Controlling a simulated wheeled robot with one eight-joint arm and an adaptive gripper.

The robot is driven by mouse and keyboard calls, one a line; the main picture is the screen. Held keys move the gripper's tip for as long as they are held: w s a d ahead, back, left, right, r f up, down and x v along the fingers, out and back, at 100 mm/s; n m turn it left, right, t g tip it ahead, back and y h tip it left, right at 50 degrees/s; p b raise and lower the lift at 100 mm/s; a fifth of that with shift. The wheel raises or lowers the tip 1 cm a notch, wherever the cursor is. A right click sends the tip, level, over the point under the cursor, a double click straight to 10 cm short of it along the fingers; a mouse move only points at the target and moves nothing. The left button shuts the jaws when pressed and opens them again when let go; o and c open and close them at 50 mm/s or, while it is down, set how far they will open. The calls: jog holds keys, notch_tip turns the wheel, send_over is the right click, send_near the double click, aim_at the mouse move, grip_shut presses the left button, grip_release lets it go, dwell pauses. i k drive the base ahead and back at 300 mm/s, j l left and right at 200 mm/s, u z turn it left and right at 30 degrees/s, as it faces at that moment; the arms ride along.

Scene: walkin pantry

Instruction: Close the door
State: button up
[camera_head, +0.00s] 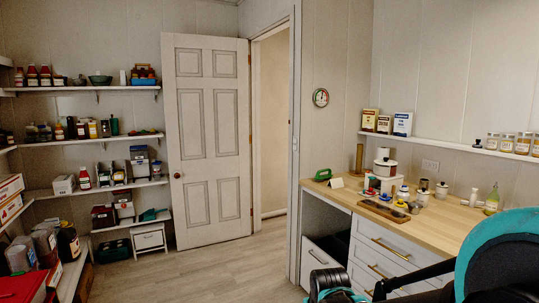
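The white panelled door (208,141) stands open at the centre left, swung into the room in front of the back wall shelves. Its hinges are on its right edge, beside the doorway (272,125). A small round door handle (177,175) shows near its left edge. Beige wall shows through the open doorway. The door frame (295,143) rises on the right of the opening. My gripper (326,286) seems to be the dark shape at the bottom edge, well apart from the door. It is partly cut off, and its fingers cannot be made out.
A wood-topped counter (460,223) with drawers, jars and a tray stands on the right. Loaded shelves (110,138) line the back and left walls, the back ones ending beside the door. The wooden floor (215,268) before the door is clear. My teal and black arm fills the lower right.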

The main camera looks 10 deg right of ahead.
aim_at(204, 79)
jog(key=i+j+u, duration=0.45)
jog(key=i+u, duration=0.2)
jog(key=i+j+u, duration=0.1)
jog(key=i+u, duration=0.4)
jog(key=i, duration=1.25)
